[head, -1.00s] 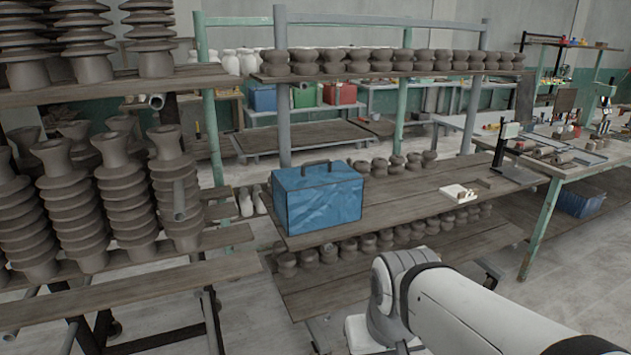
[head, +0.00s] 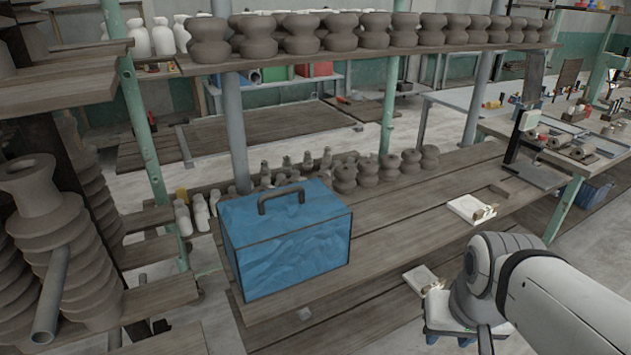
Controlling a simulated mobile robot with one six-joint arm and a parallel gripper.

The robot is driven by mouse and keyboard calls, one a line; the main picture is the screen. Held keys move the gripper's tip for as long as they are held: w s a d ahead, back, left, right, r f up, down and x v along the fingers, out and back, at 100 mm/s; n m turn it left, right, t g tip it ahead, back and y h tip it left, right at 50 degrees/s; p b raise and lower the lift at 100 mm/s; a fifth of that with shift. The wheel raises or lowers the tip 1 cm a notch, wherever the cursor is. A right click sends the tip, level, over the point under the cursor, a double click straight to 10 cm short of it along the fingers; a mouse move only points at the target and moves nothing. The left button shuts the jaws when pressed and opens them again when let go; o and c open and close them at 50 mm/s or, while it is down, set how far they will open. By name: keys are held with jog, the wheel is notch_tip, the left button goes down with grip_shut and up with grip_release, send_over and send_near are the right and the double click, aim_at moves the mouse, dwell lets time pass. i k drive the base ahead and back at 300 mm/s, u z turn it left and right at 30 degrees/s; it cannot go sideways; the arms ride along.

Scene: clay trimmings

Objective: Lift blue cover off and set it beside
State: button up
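The blue cover (head: 290,250) is a box shape with dark edges and a dark handle (head: 281,200) on top. It sits upright on the wooden middle shelf (head: 400,225), near its left end. Whatever is under it is hidden. My arm comes in from the lower right, and its end shows at the bottom right, in front of the shelf and well apart from the cover. My gripper's fingers do not show.
Dark clay pieces (head: 411,162) stand behind the cover along the shelf's back. More line the upper shelf (head: 340,55) above. A white block (head: 471,208) lies to the right. Bare planks lie between it and the cover. Stacked ribbed clay pieces (head: 60,240) stand at the left.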

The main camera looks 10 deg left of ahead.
aim_at(277, 239)
jog(key=u, duration=0.45)
jog(key=i, duration=1)
jog(key=u, duration=0.75)
